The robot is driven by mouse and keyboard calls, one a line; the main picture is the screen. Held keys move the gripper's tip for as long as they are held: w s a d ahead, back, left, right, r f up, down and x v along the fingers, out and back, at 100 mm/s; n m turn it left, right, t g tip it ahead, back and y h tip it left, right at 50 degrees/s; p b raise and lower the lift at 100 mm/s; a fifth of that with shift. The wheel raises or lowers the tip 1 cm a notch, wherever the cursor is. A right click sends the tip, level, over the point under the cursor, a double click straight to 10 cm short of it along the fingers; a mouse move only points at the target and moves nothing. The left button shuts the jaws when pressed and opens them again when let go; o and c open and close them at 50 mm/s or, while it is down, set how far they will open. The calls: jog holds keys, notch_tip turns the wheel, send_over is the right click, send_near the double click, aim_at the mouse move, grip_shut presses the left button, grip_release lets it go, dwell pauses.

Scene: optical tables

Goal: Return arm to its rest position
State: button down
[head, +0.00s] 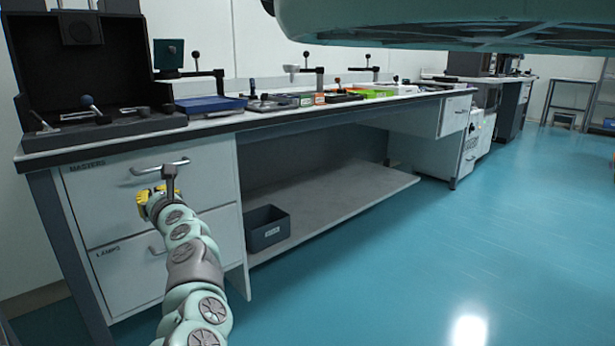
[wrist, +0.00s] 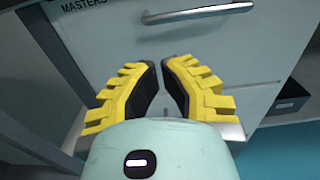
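My gripper (wrist: 160,64) has two yellow ribbed fingers with black pads. In the wrist view their tips come nearly together in an inverted V, with nothing seen between them. In the head view my gripper (head: 152,200) is at the left, in front of the drawer cabinet, near the handle (head: 160,167) of the upper drawer. In the wrist view the handle (wrist: 198,13) lies beyond the fingertips, apart from them. My arm reaches up from the bottom edge.
The drawers, marked MASTERS (head: 110,185) and LAMPS (head: 125,265), look shut. The bench (head: 330,112) carries a black open case (head: 85,70), a blue tray (head: 210,104) and several small parts. A dark bin (head: 267,228) sits on the low shelf. Blue floor (head: 420,265) is clear at right.

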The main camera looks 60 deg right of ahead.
jog(key=shift+p+v, duration=0.3)
jog(key=shift+v, duration=1.2)
